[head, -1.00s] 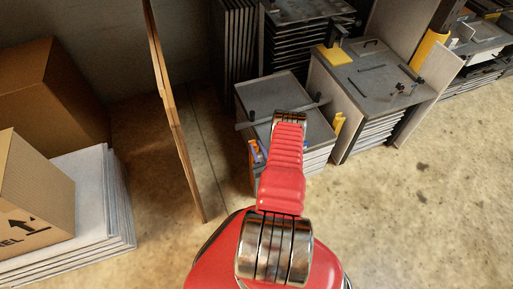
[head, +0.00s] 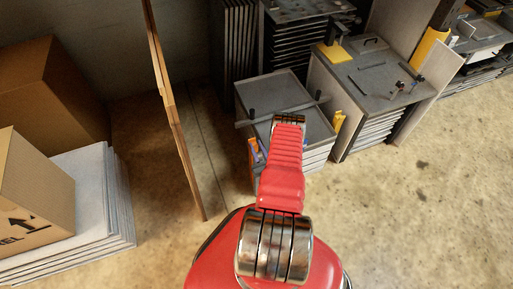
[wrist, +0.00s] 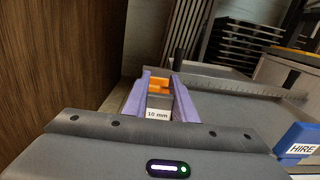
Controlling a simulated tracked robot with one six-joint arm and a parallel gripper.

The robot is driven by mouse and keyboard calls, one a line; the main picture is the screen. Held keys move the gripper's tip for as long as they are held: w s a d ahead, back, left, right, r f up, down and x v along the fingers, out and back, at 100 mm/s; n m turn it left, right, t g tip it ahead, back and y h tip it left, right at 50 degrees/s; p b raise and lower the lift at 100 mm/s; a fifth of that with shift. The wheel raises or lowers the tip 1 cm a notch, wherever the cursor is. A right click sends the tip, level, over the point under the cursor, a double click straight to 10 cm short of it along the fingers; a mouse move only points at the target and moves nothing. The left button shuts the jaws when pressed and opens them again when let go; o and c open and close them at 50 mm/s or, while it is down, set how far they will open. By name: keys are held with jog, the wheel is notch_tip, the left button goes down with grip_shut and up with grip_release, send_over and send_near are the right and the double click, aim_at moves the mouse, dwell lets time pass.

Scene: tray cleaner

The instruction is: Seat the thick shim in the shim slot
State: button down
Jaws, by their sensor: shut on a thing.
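My gripper (wrist: 160,84) has two purple fingers and is shut on a grey block labelled "10 mm" (wrist: 158,115), the thick shim, in the wrist view. An orange holder (wrist: 158,82) shows just beyond the shim, between and past the fingertips. I take it to be the shim slot. I cannot tell whether the shim touches it or has entered it. In the head view the orange piece (head: 253,150) shows at the left side of the grey tray bench (head: 262,90), and my red arm hides much of that area.
A dark post (wrist: 179,58) and a long grey bar (wrist: 240,90) stand beyond the fingers. A brown wooden panel (head: 172,110) rises left of the bench, with open floor between.

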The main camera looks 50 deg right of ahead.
jog(key=shift+r, duration=0.2)
jog(key=shift+r, duration=0.5)
jog(key=shift+r, duration=0.1)
jog(key=shift+r, duration=0.5)
jog(key=shift+r, duration=0.35)
jog(key=shift+r, duration=0.3)
jog(key=shift+r, duration=0.1)
jog(key=shift+f, duration=2.05)
dwell(1.3)
jog(key=c, duration=1.4)
grip_release()
